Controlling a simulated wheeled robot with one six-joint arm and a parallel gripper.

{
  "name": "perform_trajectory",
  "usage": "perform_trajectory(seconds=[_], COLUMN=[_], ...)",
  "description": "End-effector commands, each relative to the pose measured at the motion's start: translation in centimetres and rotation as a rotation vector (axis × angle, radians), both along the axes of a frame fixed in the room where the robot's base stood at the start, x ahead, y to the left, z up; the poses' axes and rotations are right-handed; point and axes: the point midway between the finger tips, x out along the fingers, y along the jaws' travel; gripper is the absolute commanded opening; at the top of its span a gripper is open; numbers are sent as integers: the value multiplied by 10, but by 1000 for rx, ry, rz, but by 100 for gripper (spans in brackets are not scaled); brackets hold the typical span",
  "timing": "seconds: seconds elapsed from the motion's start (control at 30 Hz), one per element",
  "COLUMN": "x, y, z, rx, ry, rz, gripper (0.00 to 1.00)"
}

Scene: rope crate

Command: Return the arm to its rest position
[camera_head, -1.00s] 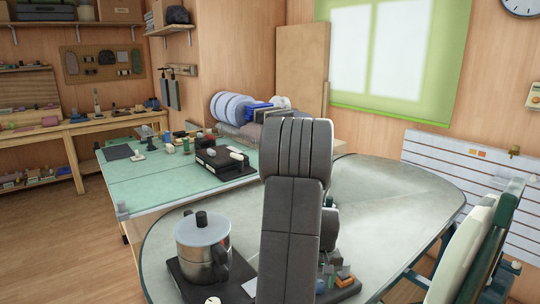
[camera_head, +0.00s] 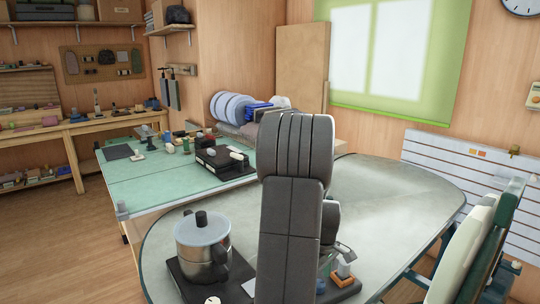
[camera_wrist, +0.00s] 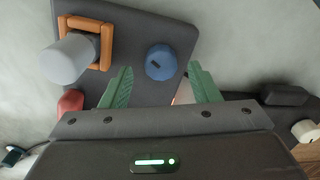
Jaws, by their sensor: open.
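My gripper (camera_wrist: 160,68) is open in the wrist view, its two green fingers spread apart. Nothing is held between them. A round blue knob-like piece (camera_wrist: 161,62) shows between the fingertips, on a dark board (camera_wrist: 145,28); I cannot tell the height gap. In the head view my dark arm stands upright in the middle and hides most of my gripper and part of the table.
On the board are an orange square frame (camera_wrist: 105,45) with a grey cylinder (camera_wrist: 68,58) and a red piece (camera_wrist: 71,102). A metal pot (camera_head: 203,248) stands left of my arm on the grey table (camera_head: 400,200). Chairs (camera_head: 470,245) stand at the right.

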Motion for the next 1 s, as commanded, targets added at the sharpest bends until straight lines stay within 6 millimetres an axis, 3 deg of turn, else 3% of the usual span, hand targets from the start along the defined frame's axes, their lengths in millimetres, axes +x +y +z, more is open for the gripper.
perform_trajectory(seconds=[0.1,0.3,0.77,1.0], x=[0,0,-2,-12], y=[0,0,1,9], z=[18,31,33,35], rx=[0,1,3,21], ry=[-3,1,1,-2], rz=[-2,-3,-9,-57], gripper=[56,56,56,56])
